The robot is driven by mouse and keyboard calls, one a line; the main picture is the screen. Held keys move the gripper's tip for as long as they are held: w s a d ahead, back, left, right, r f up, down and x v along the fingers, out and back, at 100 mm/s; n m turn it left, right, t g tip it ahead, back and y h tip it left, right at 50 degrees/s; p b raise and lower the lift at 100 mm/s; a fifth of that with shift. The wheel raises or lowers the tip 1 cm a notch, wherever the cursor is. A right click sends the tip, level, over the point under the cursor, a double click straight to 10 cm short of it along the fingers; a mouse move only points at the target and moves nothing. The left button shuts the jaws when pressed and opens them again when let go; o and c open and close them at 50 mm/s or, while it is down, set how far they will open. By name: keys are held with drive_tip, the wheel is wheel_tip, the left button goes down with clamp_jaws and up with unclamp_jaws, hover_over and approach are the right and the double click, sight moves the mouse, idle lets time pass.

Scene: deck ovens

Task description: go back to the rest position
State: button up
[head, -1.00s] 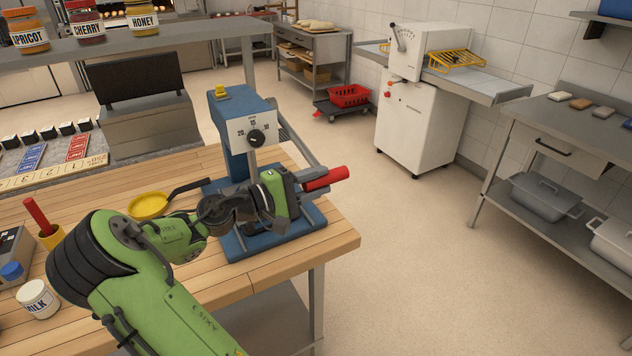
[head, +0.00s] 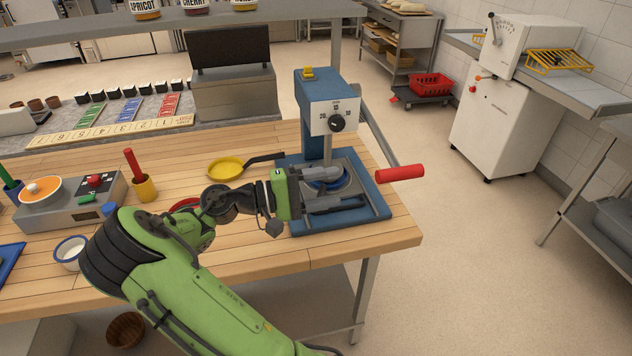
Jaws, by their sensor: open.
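My gripper (head: 350,190) is open and empty, with its two dark grey fingers pointing right. In the head view the fingers overlap the base of a blue press (head: 312,100) on the wooden table. Their height above that base is hard to judge. The press has a white dial plate with a black knob (head: 337,123) and a lever ending in a red handle (head: 400,173). The handle is to the right of the fingertips, apart from them. My green arm reaches in from the bottom of the view.
A yellow pan (head: 227,168) lies left of the press. A scale (head: 72,208), a yellow cup (head: 144,188) and a white container (head: 70,252) stand further left on the wooden table (head: 270,262). A shelf (head: 120,35) with jars is above.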

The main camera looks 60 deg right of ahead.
drive_tip(key=shift+v, duration=1.25)
